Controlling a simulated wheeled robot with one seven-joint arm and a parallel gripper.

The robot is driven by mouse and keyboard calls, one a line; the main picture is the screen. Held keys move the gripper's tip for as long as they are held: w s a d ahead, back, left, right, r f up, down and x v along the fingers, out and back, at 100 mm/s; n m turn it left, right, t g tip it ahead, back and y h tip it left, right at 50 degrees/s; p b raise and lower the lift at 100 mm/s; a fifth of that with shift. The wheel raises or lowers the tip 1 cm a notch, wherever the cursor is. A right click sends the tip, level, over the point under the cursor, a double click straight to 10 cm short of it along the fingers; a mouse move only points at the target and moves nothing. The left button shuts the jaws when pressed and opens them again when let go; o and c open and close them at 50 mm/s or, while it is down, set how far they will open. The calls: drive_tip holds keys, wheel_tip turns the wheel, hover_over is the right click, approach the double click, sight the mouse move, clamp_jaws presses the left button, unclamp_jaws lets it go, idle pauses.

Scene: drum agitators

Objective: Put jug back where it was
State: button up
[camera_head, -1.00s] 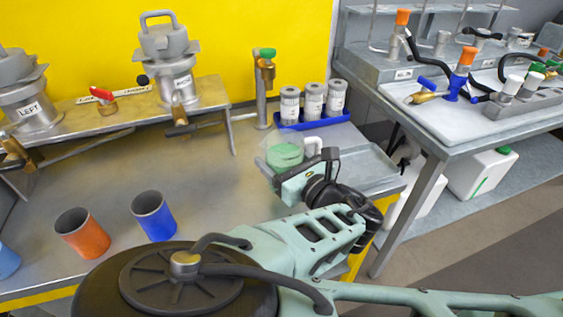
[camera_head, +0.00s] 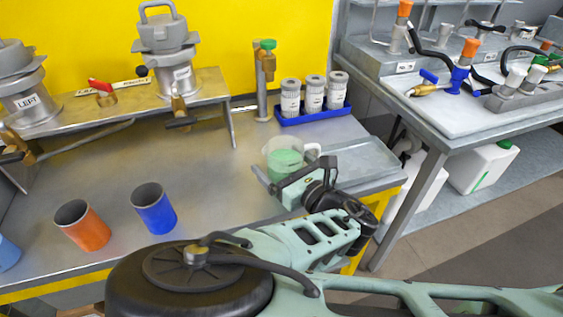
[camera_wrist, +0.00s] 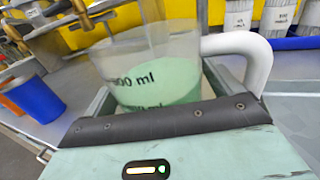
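The jug (camera_head: 284,158) is clear with green liquid in it and a white handle on its right. It is at the right part of the steel table, in front of the blue tray. In the wrist view the jug (camera_wrist: 160,75) shows volume marks and stands roughly upright. My gripper (camera_head: 286,177) is at the jug from the near side, with a finger on each side of it, and looks shut on its body. The handle is outside the right finger. The jug's base is hidden, so I cannot tell if it touches the table.
A blue tray (camera_head: 318,117) with labelled jars stands behind the jug. A tap post (camera_head: 264,85) is behind it. An orange cup (camera_head: 82,225) and a blue cup (camera_head: 154,209) stand at left. A shallow sink tray (camera_head: 360,160) is at right. The table's middle is clear.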

drive_tip(key=shift+s+d+r, duration=0.1)
drive_tip(key=p+v, duration=0.4)
drive_tip(key=v, duration=0.7)
drive_tip(key=shift+s+d+p, duration=0.25)
drive_tip(key=shift+s+p, duration=0.05)
drive_tip(key=shift+p, duration=0.05)
